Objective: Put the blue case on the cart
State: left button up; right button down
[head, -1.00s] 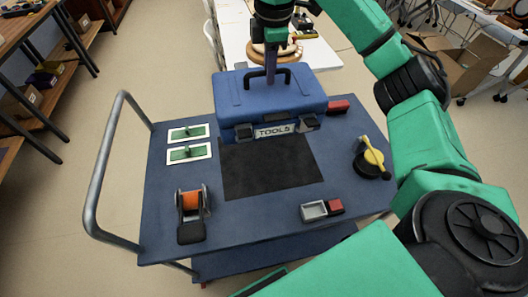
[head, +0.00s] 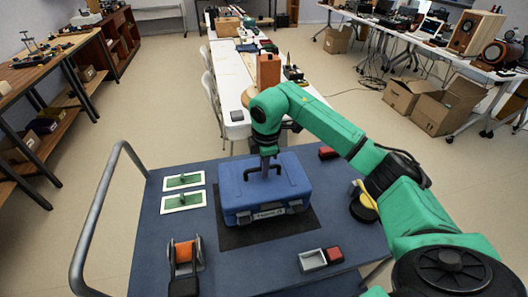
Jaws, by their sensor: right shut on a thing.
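The blue case (head: 240,192), a tool box with a dark handle and latches, is upright over the black mat (head: 229,238) on the blue cart top (head: 150,245). I cannot tell whether its underside touches the mat. My right gripper (head: 265,170) is above the case, shut on its handle. The arm comes in from the right. My left gripper is not in view.
Two green boards (head: 183,200) and an orange spool holder (head: 183,260) are on the cart's left. A small grey tray (head: 312,260), a red block (head: 334,255) and a yellow-and-black tool (head: 364,205) are on its right. A grey rail (head: 90,225) borders the left side.

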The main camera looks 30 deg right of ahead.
notch_tip(320, 180, down, 4)
jog(key=shift+r+p, duration=0.1)
jog(key=shift+p, duration=0.2)
jog(key=c, duration=0.8)
grip_release()
jog(key=shift+s, duration=0.1)
jog(key=shift+c, duration=0.2)
jog(key=shift+a, duration=0.1)
notch_tip(320, 180, up, 12)
jog(key=s+b, duration=0.1)
jog(key=b, duration=0.1)
jog(key=shift+s, duration=0.25)
jog(key=shift+a+f, duration=0.15)
jog(key=shift+f, duration=0.05)
